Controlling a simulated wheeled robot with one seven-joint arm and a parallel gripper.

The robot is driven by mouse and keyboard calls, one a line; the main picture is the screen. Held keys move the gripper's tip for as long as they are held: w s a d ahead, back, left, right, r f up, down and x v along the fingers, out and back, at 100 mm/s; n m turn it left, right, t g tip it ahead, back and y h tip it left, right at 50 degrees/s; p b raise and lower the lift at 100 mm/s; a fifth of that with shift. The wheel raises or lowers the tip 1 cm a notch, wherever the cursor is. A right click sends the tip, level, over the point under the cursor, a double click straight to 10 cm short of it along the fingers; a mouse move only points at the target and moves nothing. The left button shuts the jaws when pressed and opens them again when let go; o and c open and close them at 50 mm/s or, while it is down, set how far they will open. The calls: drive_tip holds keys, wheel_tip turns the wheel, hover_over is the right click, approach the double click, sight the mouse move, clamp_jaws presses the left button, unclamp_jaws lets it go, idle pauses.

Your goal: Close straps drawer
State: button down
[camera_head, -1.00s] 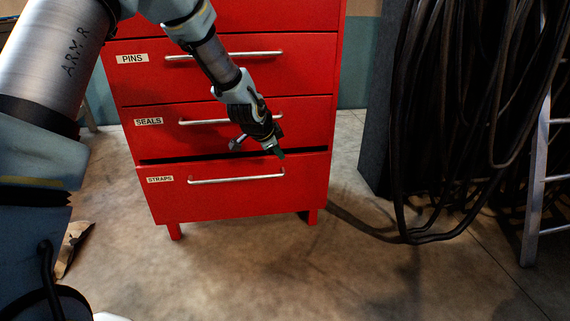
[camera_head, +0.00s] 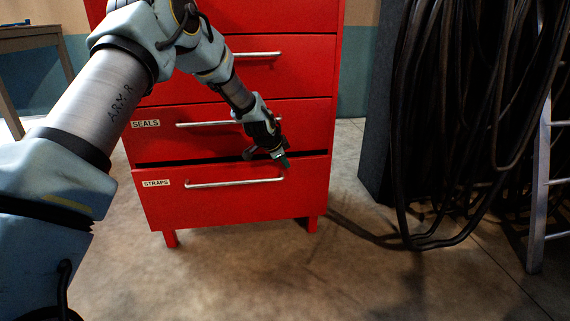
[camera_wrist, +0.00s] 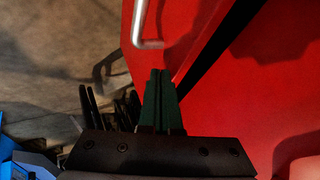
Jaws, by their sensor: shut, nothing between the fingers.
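The straps drawer (camera_head: 240,202) is the lowest drawer of the red cabinet, with a white "STRAPS" label and a long bar handle (camera_head: 228,184). It stands slightly open, with a dark gap along its top edge. My gripper (camera_head: 285,162) is shut and empty at the right part of the drawer front, close to the handle's right end. In the wrist view, the green fingertips (camera_wrist: 161,98) lie together in front of the red drawer front, just below the handle's end (camera_wrist: 148,44). I cannot tell whether they touch the drawer.
The seals drawer (camera_head: 200,138) above is shut. Black hoses (camera_head: 455,130) hang at the right, beside a dark panel (camera_head: 380,120) and a ladder (camera_head: 540,190). A table (camera_head: 25,40) stands at the far left. The floor in front of the cabinet is clear.

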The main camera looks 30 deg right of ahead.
drive_tip(key=shift+w+d+p, duration=0.2)
drive_tip(key=shift+w+d, duration=0.1)
drive_tip(key=shift+w, duration=0.3)
drive_tip(key=shift+w+d+p, duration=0.2)
drive_tip(key=shift+w+d, duration=0.05)
drive_tip(key=shift+w, duration=0.3)
drive_tip(key=shift+s, duration=0.1)
